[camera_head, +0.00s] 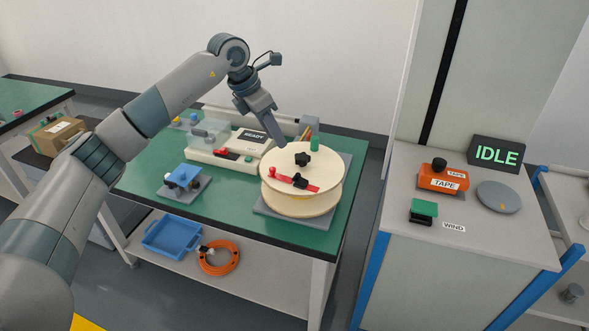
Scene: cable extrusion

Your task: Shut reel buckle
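The reel (318,204) is a pale wooden drum lying flat on a grey plate at the right end of the green table. A red strap (312,188) with a black buckle part (299,180) lies across its top face, with a red knob (272,171) at the left end. A black star-shaped knob (303,159) sits at the reel's centre. My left gripper (280,139) points down just above the reel's back left rim, apart from the buckle. Its fingers overlap in this view, so their gap is hidden. Whether the buckle is latched is too small to tell. My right gripper is out of view.
A beige READY device (227,155) stands left of the reel, and a green post (314,144) behind it. A blue block fixture (184,177) is at the table's left.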

